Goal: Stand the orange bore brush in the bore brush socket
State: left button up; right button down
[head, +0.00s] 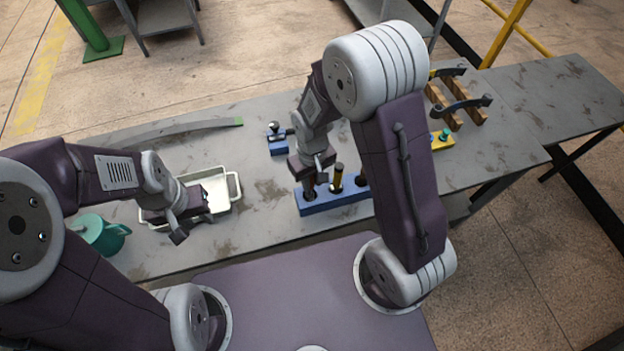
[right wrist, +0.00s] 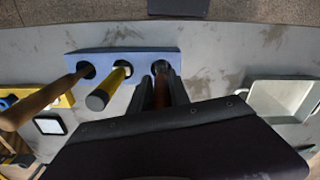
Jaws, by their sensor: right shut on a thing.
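The blue block (head: 335,196) on the bench has several sockets in a row; it also shows in the right wrist view (right wrist: 110,60). My right gripper (head: 309,180) is over its left end and is shut on a reddish-orange upright thing, seemingly the orange bore brush (right wrist: 161,90). In the right wrist view, the brush is between the fingers (right wrist: 162,85) at the block's right-end socket. Its lower end is hidden, so I cannot tell how deep it sits. My left gripper (head: 190,222) is over the tray's near edge; its opening is unclear.
A yellow, black-ended tool (right wrist: 112,88) stands in the middle socket, and a brown wooden handle (right wrist: 35,105) rises near the far one. A pale tray (head: 232,196), a teal can (head: 100,234) and a small blue fixture (head: 277,146) are nearby.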

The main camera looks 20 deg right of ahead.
jog(key=shift+f+b, duration=0.5)
jog(key=shift+f, duration=0.25)
jog(key=c, duration=1.1)
grip_release()
jog(key=shift+c, duration=0.2)
jog(key=shift+r, duration=0.1)
notch_tip(320, 180, up, 9)
